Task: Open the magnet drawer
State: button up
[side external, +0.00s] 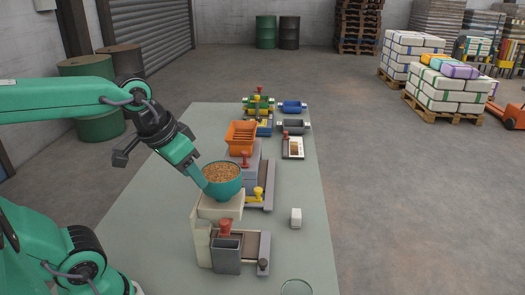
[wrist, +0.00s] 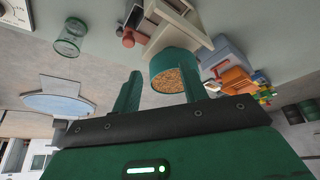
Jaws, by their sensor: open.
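My gripper (side external: 198,177) is beside the left rim of a teal bowl of grain (side external: 222,182); I cannot tell whether they touch. Its two fingers stand apart in the wrist view (wrist: 158,92), with the bowl (wrist: 172,72) beyond them. No drawer is clearly marked as the magnet drawer. A grey unit (side external: 238,180) behind the bowl carries an orange hopper (side external: 241,134), a red knob (side external: 245,158) and a yellow knob (side external: 258,192). The bowl hides part of this unit. I cannot tell whether any drawer in it is open.
The bowl sits on a cream stand (side external: 218,209) with a grey bin (side external: 227,256) and red knob (side external: 225,228) in front. A white block (side external: 296,217) and glass jar (side external: 296,288) stand at the right. The table's left side (side external: 140,215) is clear.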

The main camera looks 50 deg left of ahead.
jog(key=shift+w+a+f+n+g, duration=0.1)
jog(key=shift+w+a+n+g, duration=0.85)
jog(key=shift+w, duration=1.65)
jog(key=shift+w+a+r+n+g, duration=0.1)
jog(key=shift+w+a+g, duration=0.55)
jog(key=shift+w+a, duration=1.35)
jog(key=shift+w+a+f+n+g, duration=0.1)
jog(key=shift+w+a+n+g, duration=0.6)
jog(key=shift+w, duration=2.45)
jog(key=shift+d, duration=0.1)
jog(key=shift+f, duration=3.9)
grip_shut()
